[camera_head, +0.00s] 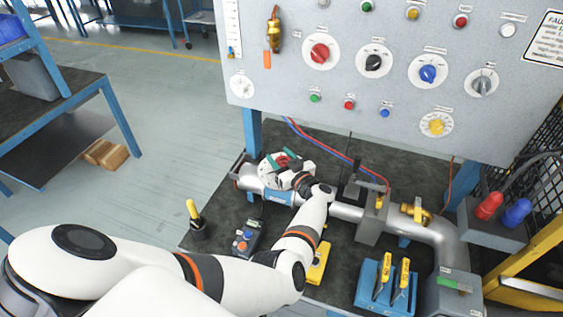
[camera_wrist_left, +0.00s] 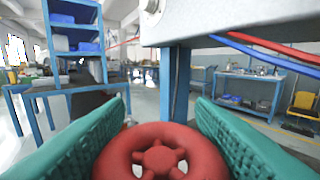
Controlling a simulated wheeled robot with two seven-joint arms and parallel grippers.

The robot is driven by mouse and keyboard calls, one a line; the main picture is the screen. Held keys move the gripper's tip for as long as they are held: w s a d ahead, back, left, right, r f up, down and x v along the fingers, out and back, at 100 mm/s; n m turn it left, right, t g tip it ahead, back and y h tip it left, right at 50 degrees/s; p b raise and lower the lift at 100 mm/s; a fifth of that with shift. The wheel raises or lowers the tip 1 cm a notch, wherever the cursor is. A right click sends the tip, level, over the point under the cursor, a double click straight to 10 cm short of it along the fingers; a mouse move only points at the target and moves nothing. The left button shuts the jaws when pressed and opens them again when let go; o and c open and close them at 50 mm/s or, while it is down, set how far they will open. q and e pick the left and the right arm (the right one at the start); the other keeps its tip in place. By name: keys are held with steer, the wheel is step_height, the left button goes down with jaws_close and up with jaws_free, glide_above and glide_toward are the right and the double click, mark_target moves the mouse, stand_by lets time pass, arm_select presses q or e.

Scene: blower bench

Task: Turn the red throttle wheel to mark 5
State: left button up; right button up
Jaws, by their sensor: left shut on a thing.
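The red throttle wheel (camera_wrist_left: 160,152) fills the lower middle of the left wrist view, a round handwheel with spokes and a central hub. My left gripper's teal ribbed fingers (camera_wrist_left: 160,130) stand on either side of its rim, shut on it. In the head view the left gripper (camera_head: 282,161) is at the pipe's left end below the panel, with a bit of the red wheel (camera_head: 283,160) showing between the fingers. A pale round dial (camera_head: 268,170) sits beside the wheel, mostly covered by the gripper. Its marks cannot be read. My right gripper is not in view.
A grey panel (camera_head: 390,95) with knobs and buttons rises behind the pipe (camera_head: 346,212). Red and blue hoses (camera_head: 340,153) pass close right of the gripper. A blue tool holder (camera_head: 372,292), a yellow meter (camera_head: 319,263) and a control box (camera_head: 247,238) stand in front on the dark bench.

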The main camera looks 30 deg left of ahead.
arm_select(q)
steer(key=shift+n+g, duration=0.3)
steer(key=shift+g, duration=0.1)
steer(key=o, duration=1)
steer(key=shift+s, duration=0.1)
